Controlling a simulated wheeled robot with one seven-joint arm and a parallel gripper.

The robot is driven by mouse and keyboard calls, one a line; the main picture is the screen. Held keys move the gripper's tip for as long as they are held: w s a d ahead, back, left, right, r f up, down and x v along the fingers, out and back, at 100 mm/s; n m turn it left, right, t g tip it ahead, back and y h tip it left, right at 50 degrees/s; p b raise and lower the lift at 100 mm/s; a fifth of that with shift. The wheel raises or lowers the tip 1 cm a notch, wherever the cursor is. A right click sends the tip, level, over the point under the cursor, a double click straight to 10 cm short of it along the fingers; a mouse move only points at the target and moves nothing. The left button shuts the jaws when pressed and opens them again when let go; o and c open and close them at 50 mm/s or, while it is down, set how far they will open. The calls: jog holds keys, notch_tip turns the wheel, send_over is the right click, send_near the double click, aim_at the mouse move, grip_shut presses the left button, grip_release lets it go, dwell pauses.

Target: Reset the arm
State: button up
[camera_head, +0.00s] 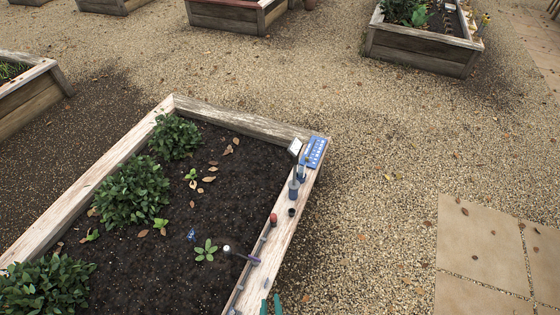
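My gripper and arm are not in view, so their pose and what the gripper may hold cannot be seen. The nearest raised bed (286,222) has a weathered wooden rim and dark soil (230,200). Its right rim bears several small items: a blue tray-like piece (316,152), a white tag (295,146), a blue-grey container (293,188), a small dark ring or pot (291,212) and a small red-topped item (273,219). Green handles (276,305) are cut off at the bottom edge.
Leafy bushes (132,193) line the bed's left side; a small seedling (206,250) stands near the tool. Other raised beds stand at the left (28,100), the back (237,17) and the back right (420,50). Open gravel (390,170) and paving slabs (480,240) lie to the right.

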jog(key=s+d+r+m+t, duration=0.1)
jog(key=s+r, duration=0.4)
jog(key=r, duration=0.6)
jog(key=s+d+r+m+t, duration=0.2)
jog(key=s+r+m+t, duration=0.2)
jog(key=r, duration=0.8)
jog(key=shift+s+r+t+h, duration=0.25)
jog(key=shift+s+t+h, duration=0.15)
jog(key=shift+s, duration=0.6)
